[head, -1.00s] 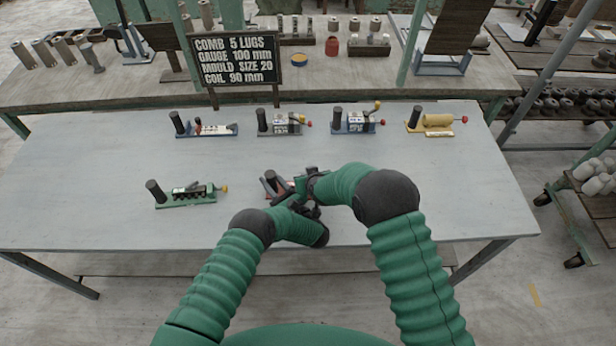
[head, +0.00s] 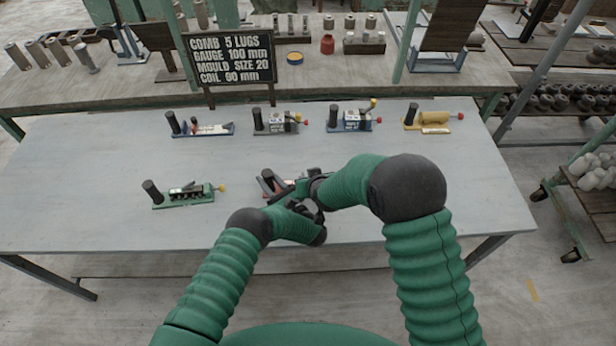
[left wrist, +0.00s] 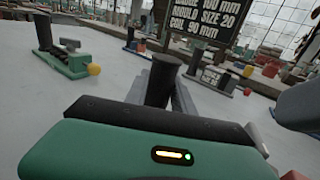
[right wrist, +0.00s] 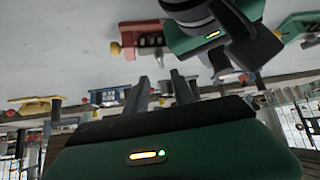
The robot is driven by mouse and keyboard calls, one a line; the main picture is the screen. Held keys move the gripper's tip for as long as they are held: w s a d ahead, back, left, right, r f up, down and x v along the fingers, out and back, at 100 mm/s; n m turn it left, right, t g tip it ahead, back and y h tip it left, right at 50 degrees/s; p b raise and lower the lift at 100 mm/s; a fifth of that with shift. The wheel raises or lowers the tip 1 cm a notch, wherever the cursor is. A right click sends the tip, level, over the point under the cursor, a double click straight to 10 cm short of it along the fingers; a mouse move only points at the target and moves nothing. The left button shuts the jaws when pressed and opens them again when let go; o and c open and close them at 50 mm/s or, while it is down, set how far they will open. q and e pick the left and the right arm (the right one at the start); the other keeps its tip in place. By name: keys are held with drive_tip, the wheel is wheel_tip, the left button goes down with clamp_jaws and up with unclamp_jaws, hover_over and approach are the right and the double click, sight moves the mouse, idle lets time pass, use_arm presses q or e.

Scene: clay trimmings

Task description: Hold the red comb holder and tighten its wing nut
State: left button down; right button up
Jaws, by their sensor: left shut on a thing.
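The red comb holder (head: 266,188) sits near the table's front edge, largely covered by my arms in the head view. Its upright black handle (left wrist: 162,80) stands between the fingers of my left gripper (head: 281,198), which is shut on it. In the right wrist view, which looks upside down, the holder's red body (right wrist: 150,38) shows beside my green left hand, with a yellow knob (right wrist: 115,48) at its end. I cannot make out the wing nut's shape. My right gripper (right wrist: 160,80) is open and empty, its fingers apart, close to the holder's knob end.
A green comb holder (head: 185,197) lies to the left. Blue (head: 205,129), grey (head: 278,122) and yellow (head: 430,121) holders, with another blue one, line the table's back. A black sign (head: 230,58) stands behind them. The table's right side is clear.

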use_arm(q)
drive_tip(key=c, duration=1)
unclamp_jaws()
drive_tip(key=shift+d, duration=0.1)
